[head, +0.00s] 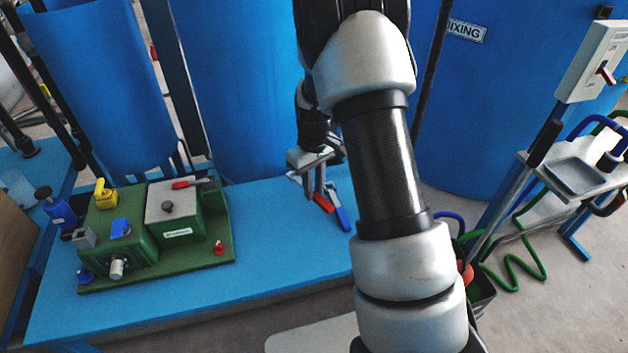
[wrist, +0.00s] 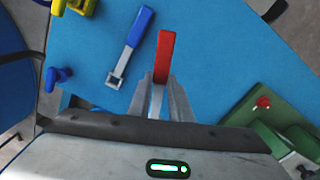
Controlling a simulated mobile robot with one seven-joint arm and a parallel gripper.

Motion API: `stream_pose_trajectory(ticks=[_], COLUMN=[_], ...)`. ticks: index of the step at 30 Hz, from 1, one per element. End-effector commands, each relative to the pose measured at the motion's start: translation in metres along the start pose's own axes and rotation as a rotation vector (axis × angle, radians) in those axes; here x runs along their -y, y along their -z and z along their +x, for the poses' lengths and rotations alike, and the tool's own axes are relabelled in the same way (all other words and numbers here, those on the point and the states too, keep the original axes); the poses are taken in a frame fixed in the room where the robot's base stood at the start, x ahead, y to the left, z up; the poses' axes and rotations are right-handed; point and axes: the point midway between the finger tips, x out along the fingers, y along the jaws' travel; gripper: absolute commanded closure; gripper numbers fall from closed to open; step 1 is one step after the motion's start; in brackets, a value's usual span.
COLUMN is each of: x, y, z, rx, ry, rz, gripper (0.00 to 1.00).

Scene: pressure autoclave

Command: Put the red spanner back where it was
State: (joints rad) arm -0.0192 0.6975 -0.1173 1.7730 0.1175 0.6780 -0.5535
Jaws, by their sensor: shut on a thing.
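The red spanner shows as a red handle in the wrist view (wrist: 164,57) and beside the arm in the head view (head: 323,203). My gripper (wrist: 161,98) is shut on it, with the spanner's pale metal part between the fingers and the handle sticking out past them. In the head view my gripper (head: 316,184) is low over the blue table, pointing down. I cannot tell whether the spanner touches the table. A blue spanner (wrist: 133,43) lies on the table close beside it, and its blue handle shows in the head view (head: 343,218).
The blue table (head: 270,245) is clear between the spanners and the green machine (head: 160,262) at left. A red-handled lever (head: 190,183) sits on that machine. Blue tanks (head: 240,90) stand behind. A small cart (head: 590,180) is at right. A yellow object (wrist: 82,6) shows in the wrist view.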

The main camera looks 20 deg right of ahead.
Motion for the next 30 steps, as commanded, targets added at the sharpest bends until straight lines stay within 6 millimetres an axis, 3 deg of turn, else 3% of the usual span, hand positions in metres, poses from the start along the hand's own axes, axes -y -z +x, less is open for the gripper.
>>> stream_pose_trajectory(ticks=[21,30], x=[0.000,0.000], y=[0.001,0.001], z=[0.064,0.067], rx=[-0.001,-0.001], ry=[0.001,0.000], rz=[-0.003,-0.002], gripper=[1.00,1.00])
